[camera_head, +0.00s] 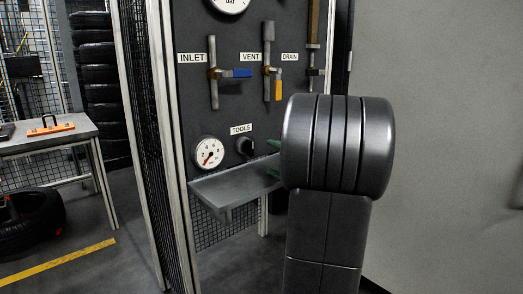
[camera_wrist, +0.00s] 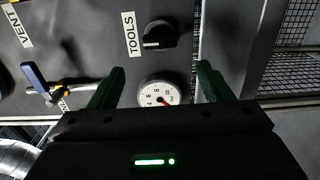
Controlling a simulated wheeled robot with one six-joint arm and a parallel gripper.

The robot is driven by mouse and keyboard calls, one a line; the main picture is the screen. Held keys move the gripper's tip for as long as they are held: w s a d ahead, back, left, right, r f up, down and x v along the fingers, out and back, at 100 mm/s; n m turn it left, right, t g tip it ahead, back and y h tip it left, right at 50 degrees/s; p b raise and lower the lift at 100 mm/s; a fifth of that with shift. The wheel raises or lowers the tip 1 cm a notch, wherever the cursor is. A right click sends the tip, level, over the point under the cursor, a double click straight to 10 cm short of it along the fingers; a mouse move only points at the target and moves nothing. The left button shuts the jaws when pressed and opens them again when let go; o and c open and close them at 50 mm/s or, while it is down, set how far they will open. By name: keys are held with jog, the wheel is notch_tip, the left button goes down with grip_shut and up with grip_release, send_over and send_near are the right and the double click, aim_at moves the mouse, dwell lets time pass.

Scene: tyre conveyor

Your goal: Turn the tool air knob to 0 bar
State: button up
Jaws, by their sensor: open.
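The black tool air knob (camera_head: 245,146) is on the dark panel, just under the TOOLS label (camera_head: 241,129). It also shows in the wrist view (camera_wrist: 160,35), with a pale mark on its face. A round white gauge (camera_head: 208,152) with a red needle sits left of the knob; in the wrist view the gauge (camera_wrist: 158,93) is partly hidden by my gripper body. I cannot read its exact value. My gripper (camera_head: 275,158) is open and empty, its green fingers to the right of the knob. In the wrist view the fingers (camera_wrist: 161,66) are spread wide, and the knob lies beyond their tips.
A grey metal shelf (camera_head: 232,185) juts out below the knob and gauge. Above are the blue-handled INLET valve (camera_head: 237,73) and the yellow-handled VENT valve (camera_head: 278,90). A workbench (camera_head: 50,134) and stacked tyres (camera_head: 97,90) stand at left. A plain wall is at right.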

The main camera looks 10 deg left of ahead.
aim_at(252, 149)
jog(key=shift+v, duration=1.9)
jog(key=shift+a, duration=0.1)
jog(key=b+x, duration=0.2)
jog(key=x, duration=1.1)
jog(key=shift+w+a+b, duration=0.25)
jog(key=shift+w+b, duration=0.1)
jog(key=shift+b, duration=0.05)
jog(key=shift+s+d, duration=0.15)
